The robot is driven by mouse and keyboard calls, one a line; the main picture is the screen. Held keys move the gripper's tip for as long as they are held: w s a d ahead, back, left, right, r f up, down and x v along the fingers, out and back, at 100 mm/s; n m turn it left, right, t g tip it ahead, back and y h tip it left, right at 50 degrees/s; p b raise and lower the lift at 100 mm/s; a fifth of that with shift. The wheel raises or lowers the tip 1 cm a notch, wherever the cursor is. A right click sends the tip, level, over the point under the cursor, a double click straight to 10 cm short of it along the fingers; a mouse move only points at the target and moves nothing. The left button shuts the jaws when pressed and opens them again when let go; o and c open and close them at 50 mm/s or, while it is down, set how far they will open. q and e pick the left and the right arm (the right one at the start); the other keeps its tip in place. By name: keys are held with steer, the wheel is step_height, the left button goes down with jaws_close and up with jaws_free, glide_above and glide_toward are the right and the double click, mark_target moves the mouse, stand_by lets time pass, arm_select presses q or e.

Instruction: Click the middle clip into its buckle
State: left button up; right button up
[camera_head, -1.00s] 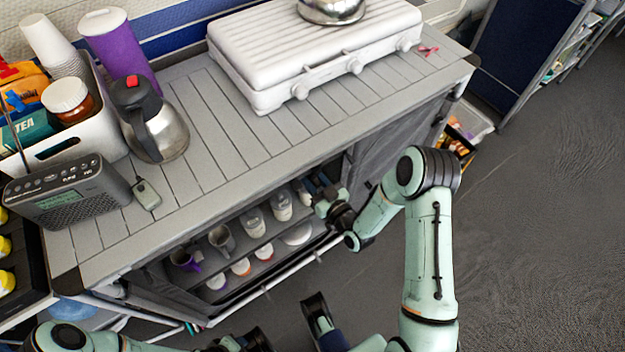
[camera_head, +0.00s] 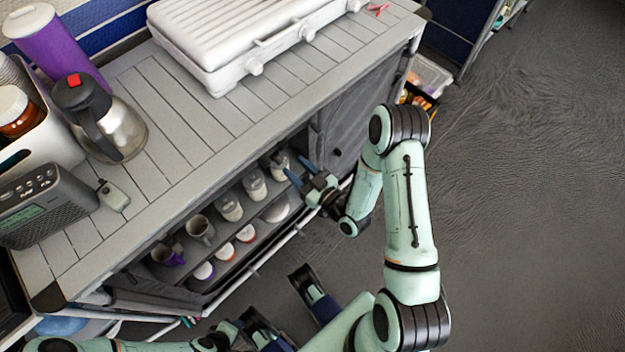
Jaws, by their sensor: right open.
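No middle clip or buckle can be made out for sure. A small dark piece (camera_head: 337,153) shows on the grey fabric front (camera_head: 358,130) of the cabinet; I cannot tell whether it is a clip or a buckle part. My right gripper (camera_head: 301,173) is open at the cabinet's front, at the right end of the open shelves. Its blue fingers point to the upper left, close to a pale jar, with nothing seen between them. My left arm (camera_head: 130,346) comes in along the bottom edge; its gripper is partly cut off, and its opening is unclear.
The grey slatted counter (camera_head: 190,178) carries a white grill (camera_head: 228,40), a steel jug (camera_head: 122,130), a radio (camera_head: 42,205) and a white bin (camera_head: 48,140). The open shelves hold mugs (camera_head: 200,229) and several jars (camera_head: 255,186). Dark floor at the right is clear.

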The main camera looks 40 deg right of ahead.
steer(key=s, duration=0.6)
steer(key=shift+s+d, duration=0.25)
steer(key=shift+s, duration=0.05)
